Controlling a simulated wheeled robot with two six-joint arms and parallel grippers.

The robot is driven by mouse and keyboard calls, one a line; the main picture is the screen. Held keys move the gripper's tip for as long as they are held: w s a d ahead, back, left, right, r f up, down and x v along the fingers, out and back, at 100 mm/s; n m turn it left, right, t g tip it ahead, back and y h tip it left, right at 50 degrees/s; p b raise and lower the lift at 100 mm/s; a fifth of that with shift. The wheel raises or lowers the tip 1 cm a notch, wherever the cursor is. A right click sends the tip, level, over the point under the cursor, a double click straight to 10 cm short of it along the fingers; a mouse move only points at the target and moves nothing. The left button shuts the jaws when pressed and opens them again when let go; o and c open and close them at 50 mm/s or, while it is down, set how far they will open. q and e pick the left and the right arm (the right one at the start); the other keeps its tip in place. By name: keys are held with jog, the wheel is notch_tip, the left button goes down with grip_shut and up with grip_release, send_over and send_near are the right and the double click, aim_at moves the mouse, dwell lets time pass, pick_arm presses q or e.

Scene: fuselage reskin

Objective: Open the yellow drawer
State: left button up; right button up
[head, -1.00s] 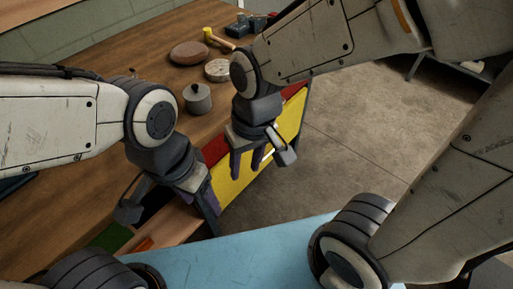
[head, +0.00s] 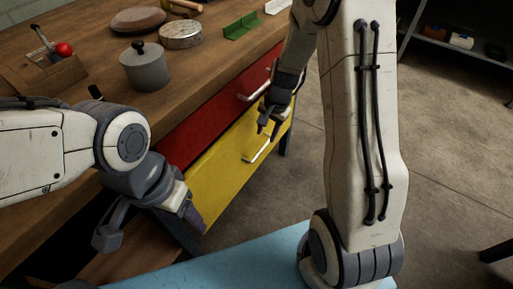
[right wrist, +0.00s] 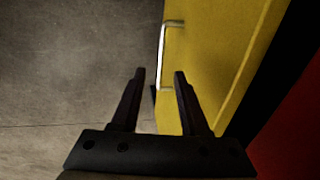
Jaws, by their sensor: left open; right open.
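The yellow drawer (head: 222,172) is below a red drawer (head: 205,118) in the wooden workbench. Its front looks about flush with the red one, and a dark strip separates them in the right wrist view. Its silver handle (head: 260,150) also shows in the right wrist view (right wrist: 163,58). My right gripper (head: 268,126) is open and empty, just above this handle in the head view. In the right wrist view its fingers (right wrist: 158,78) point along the yellow front (right wrist: 215,55), with the handle ahead between them. My left gripper (head: 148,222) is open at the drawers' near end.
The red drawer has its own silver handle (head: 253,90). Open floor (head: 440,150) lies to the right.

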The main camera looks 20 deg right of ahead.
aim_at(259, 152)
jog(key=f+b, duration=0.1)
jog(key=f, duration=0.2)
jog(key=w+a+f+b, duration=0.1)
jog(key=f, duration=0.2)
jog(key=f+b, duration=0.2)
jog(key=f, duration=0.1)
jog(key=shift+w+a+f, duration=0.25)
jog(key=shift+a+f, duration=0.1)
jog(key=shift+f, duration=0.05)
grip_shut()
dwell(1.0)
